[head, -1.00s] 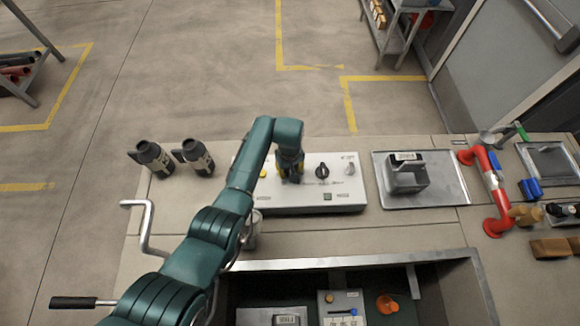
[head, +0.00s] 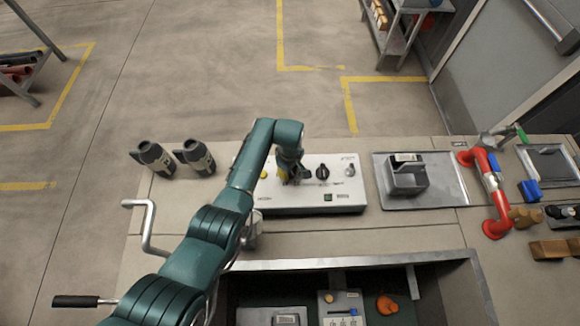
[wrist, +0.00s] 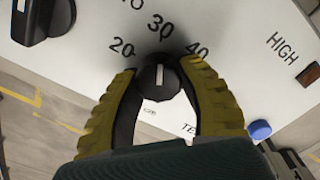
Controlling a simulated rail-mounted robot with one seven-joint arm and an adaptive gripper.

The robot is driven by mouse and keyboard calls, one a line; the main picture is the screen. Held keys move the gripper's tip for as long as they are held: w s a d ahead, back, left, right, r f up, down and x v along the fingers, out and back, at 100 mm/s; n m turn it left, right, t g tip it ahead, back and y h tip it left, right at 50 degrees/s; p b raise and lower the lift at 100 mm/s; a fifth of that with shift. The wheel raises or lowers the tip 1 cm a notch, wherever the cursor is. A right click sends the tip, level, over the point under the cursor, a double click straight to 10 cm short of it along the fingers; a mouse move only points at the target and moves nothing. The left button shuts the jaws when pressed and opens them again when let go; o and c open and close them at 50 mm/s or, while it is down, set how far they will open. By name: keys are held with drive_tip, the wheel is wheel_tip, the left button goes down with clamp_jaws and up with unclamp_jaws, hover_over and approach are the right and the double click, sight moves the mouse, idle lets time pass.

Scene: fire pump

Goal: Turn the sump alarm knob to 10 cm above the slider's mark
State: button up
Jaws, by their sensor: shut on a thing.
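The sump alarm knob (wrist: 160,78) is a round black knob with a white pointer line, on a white panel marked 20, 30 and 40. The pointer is up toward the 30 in the wrist view. My gripper (wrist: 160,90) is shut on this knob, one yellow-backed finger on each side. In the head view my gripper (head: 291,178) is over the left half of the white panel (head: 345,198) and hides the knob. I cannot make out a slider with a readable mark in either view.
Another black knob (wrist: 42,18), a HIGH lamp (wrist: 310,75) and a blue button (wrist: 260,130) are near the held knob. Two dark flasks (head: 152,157) stand left of the panel. A grey tray (head: 450,180) lies right. An open recess with small panels (head: 340,308) is in front.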

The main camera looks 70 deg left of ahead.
drive_tip(key=shift+d+f, duration=0.1)
drive_tip(key=shift+f, duration=0.1)
drive_tip(key=o, duration=1.2)
drive_tip(key=shift+r, duration=0.1)
drive_tip(key=shift+r, duration=0.25)
wheel_tip(320, 180, up, 12)
drive_tip(key=shift+f, duration=0.25)
